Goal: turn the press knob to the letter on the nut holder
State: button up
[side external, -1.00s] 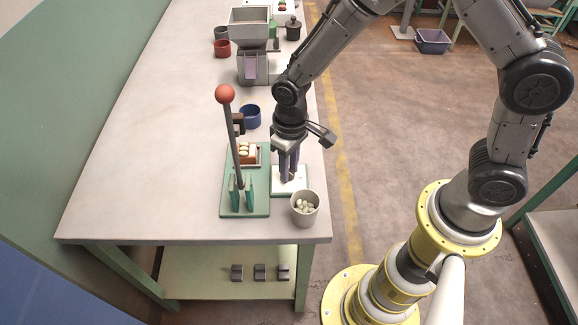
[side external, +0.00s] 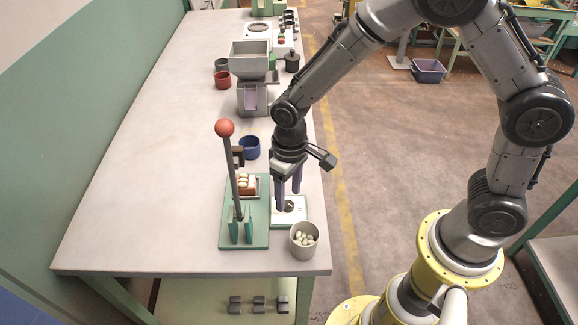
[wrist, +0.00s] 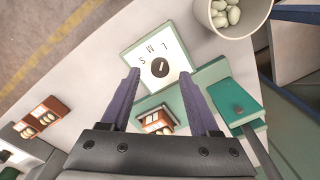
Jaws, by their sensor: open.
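In the side view the knob (side external: 289,206) sits on the plate beside the green press base (side external: 258,237). My gripper (wrist: 160,74) is open and empty; its fingers are either side of the knob in the wrist view. In the side view my gripper (side external: 288,202) is just above the plate. The nut holder (side external: 251,186), an orange-brown box with pale nuts, stands on the press base; its letter is not readable.
The press lever (side external: 232,180) with a red ball stands left of my gripper. A grey cup of pale nuts (side external: 304,252) stands close in front of the plate. A blue cup (side external: 250,154) and a grey hopper (side external: 252,95) stand behind. The left tabletop is clear.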

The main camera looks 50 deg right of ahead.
notch_tip(320, 180, up, 12)
jog(key=shift+d+f, duration=0.2)
jog(key=shift+f, duration=0.05)
notch_tip(320, 180, up, 8)
jog(key=m+t, duration=0.1)
jog(key=t, duration=0.1)
send_over(290, 201)
jog(key=s+d, duration=0.1)
jog(key=d, duration=0.3)
jog(key=s+d+r+m+t, duration=0.1)
jog(key=s+d+r+t, duration=0.1)
jog(key=s+d+r, duration=0.25)
jog(key=s+d+f, duration=0.1)
jog(key=s+d, duration=0.1)
jog(key=s, duration=0.4)
jog(key=s+d+f+t, duration=0.1)
jog(key=s+d, duration=0.1)
jog(key=s, duration=0.4)
jog(key=shift+s+d+f+t, duration=0.2)
jog(key=shift+s+f+t, duration=0.1)
jog(key=shift+s, duration=0.05)
